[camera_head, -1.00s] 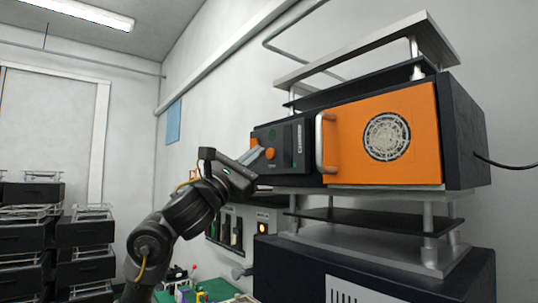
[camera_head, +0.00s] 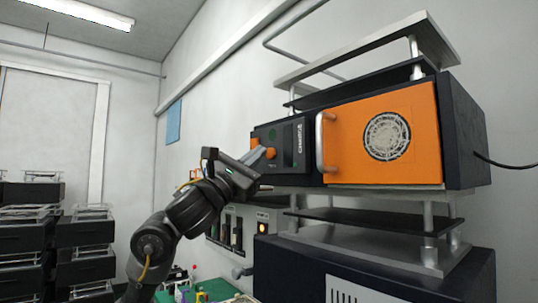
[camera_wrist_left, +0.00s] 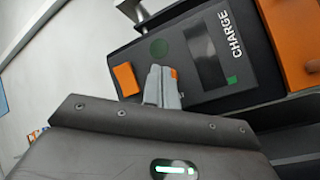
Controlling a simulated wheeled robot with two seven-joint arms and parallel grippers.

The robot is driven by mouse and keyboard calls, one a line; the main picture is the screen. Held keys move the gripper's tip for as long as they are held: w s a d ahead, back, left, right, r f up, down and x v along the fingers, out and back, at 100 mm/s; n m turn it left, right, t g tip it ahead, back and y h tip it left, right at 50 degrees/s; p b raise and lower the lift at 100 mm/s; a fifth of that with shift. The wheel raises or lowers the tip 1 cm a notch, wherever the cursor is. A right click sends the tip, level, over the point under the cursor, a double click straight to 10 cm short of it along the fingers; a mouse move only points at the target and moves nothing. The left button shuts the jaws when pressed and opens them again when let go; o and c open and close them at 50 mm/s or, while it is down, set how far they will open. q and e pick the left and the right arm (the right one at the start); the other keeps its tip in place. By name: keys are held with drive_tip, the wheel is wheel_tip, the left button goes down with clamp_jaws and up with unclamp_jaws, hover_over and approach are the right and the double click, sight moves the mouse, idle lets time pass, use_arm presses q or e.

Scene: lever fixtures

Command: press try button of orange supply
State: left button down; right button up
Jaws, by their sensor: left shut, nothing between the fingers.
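The orange supply is a dark unit with an orange door (camera_head: 384,135) in the head view. Its control panel (camera_head: 289,160) is left of the door.
A silver handle (camera_head: 320,143) stands out from the door, right of my gripper. Shelves (camera_head: 400,211) lie below the unit. A lower panel with a lit orange lamp (camera_head: 262,228) is beneath my gripper. Dark stacked crates (camera_head: 84,232) stand at left.

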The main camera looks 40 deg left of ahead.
use_arm(q)
drive_tip(key=shift+w+d, duration=0.2)
drive_tip(key=shift+w, duration=0.35)
idle(0.7)
drive_tip(key=shift+s, duration=0.1)
idle(0.3)
drive_tip(key=shift+s+a, duration=0.25)
drive_tip(key=shift+s, duration=0.45)
drive_tip(key=shift+s+a, duration=0.25)
drive_tip(key=shift+s, duration=0.55)
drive_tip(key=shift+s+a, duration=0.2)
drive_tip(key=shift+s, duration=0.55)
drive_tip(key=shift+s+a, duration=0.25)
drive_tip(key=shift+s, duration=0.55)
